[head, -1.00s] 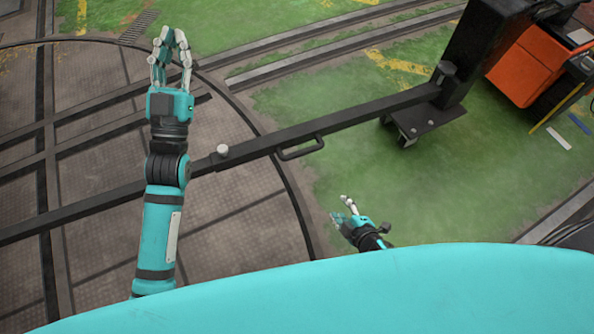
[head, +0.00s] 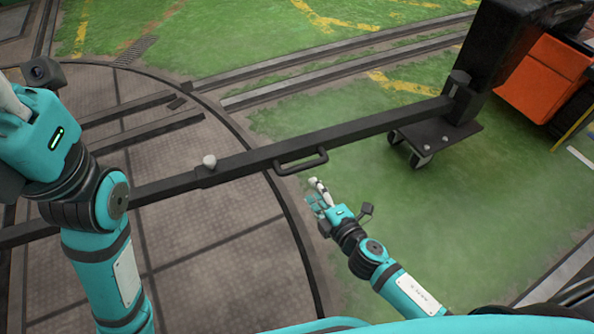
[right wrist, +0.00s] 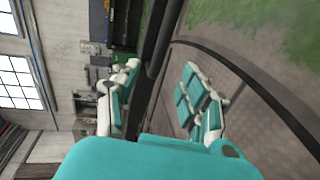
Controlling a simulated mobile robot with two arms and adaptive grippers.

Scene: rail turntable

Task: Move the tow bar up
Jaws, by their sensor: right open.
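The tow bar (head: 250,158) is a long dark bar. It runs from a black post at the upper right down across the turntable to the left. It carries a loop handle (head: 302,161) on its near side and a pale knob (head: 209,161) on top. My right gripper (head: 319,196) is open and empty, just below the handle in the head view and apart from it. In the right wrist view the open fingers (right wrist: 163,98) spread with a dark bar (right wrist: 160,38) beyond them. My left gripper (head: 12,108) is at the left edge, partly cut off; its fingers are mostly hidden.
The black post (head: 503,60) stands on a wheeled base (head: 436,138) near an orange machine (head: 542,75). The round metal turntable (head: 225,230) fills the lower left. Rails (head: 330,68) cross the green floor behind the bar. Green floor (head: 440,200) is clear at right.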

